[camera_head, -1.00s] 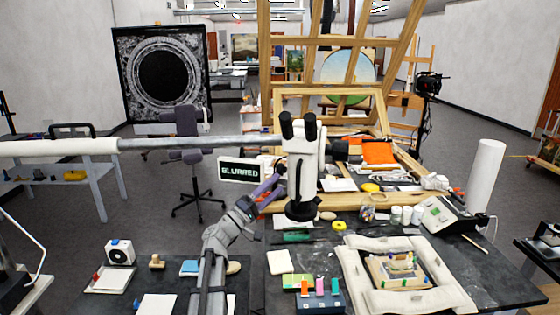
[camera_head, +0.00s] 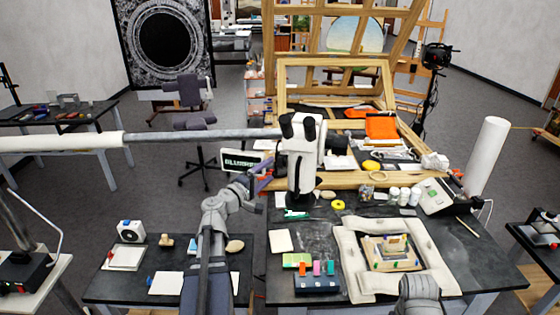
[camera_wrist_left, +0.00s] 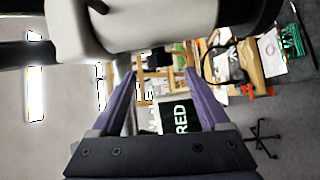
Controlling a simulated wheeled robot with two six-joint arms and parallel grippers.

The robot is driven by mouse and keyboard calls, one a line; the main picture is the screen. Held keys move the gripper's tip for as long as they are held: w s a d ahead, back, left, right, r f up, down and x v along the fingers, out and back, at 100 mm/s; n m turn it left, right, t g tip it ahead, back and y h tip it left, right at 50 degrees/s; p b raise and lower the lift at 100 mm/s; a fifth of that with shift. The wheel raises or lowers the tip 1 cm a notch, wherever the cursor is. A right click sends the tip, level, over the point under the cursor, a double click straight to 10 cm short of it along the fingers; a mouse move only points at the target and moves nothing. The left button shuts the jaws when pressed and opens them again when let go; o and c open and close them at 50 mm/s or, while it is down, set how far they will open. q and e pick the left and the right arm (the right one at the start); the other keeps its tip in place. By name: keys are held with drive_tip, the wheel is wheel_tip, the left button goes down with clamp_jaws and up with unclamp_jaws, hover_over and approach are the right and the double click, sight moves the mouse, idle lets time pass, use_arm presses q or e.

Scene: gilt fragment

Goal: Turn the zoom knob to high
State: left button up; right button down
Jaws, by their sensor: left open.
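The white microscope (camera_head: 303,165) with black eyepieces hangs on a long grey horizontal boom over the dark table. Its pale body also fills the top of the left wrist view (camera_wrist_left: 150,28). I cannot make out the zoom knob or its setting. My left gripper (camera_head: 264,180) is just left of the microscope body. In the left wrist view its purple fingers (camera_wrist_left: 158,75) stand apart with nothing held between them. A sign (camera_head: 242,162) reading "BLURRED" is partly hidden behind the gripper; part of it shows between the fingers in the wrist view (camera_wrist_left: 178,116).
The boom (camera_head: 200,136) crosses from the left at microscope height. Below are a padded frame (camera_head: 352,272) around a gilt fragment (camera_head: 392,252), and a block with coloured tabs (camera_head: 317,284). Jars and a white device (camera_head: 436,196) stand at the right.

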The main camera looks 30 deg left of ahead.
sight(280, 163)
use_arm(q)
drive_tip(key=w, duration=0.6)
drive_tip(key=shift+w+d, duration=0.35)
drive_tip(key=shift+w, duration=0.05)
clamp_jaws()
